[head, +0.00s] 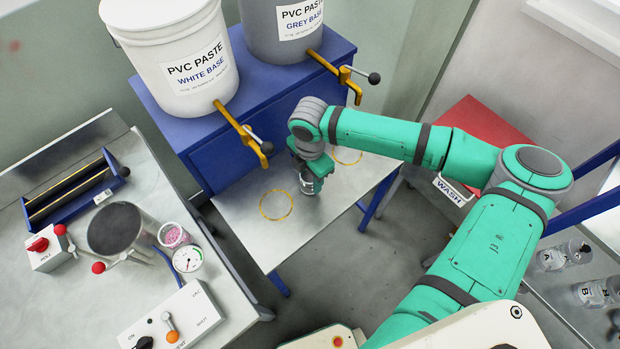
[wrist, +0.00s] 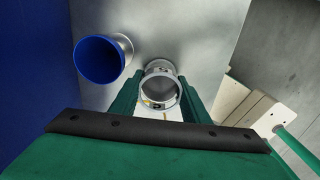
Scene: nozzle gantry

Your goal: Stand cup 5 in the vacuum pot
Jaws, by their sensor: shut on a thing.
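My gripper (head: 306,172) is shut on a small clear cup (head: 308,186), just above or on the steel shelf in front of the blue cabinet; I cannot tell if the cup touches the shelf. In the wrist view the cup (wrist: 160,88) sits between the two green fingers (wrist: 160,100), its round rim facing the camera. Its label is too small to read. The vacuum pot (head: 149,236) is a steel cylinder with a dark round top, on the left bench, well away from my gripper. A gauge (head: 187,259) stands beside it.
Two paste buckets (head: 180,60) (head: 282,25) stand on the blue cabinet (head: 215,150), with yellow taps reaching out over the shelf. A yellow ring (head: 276,205) marks the shelf. A pink-filled cup (head: 174,236) stands by the pot. A blue round-faced object (wrist: 98,60) is beside the held cup.

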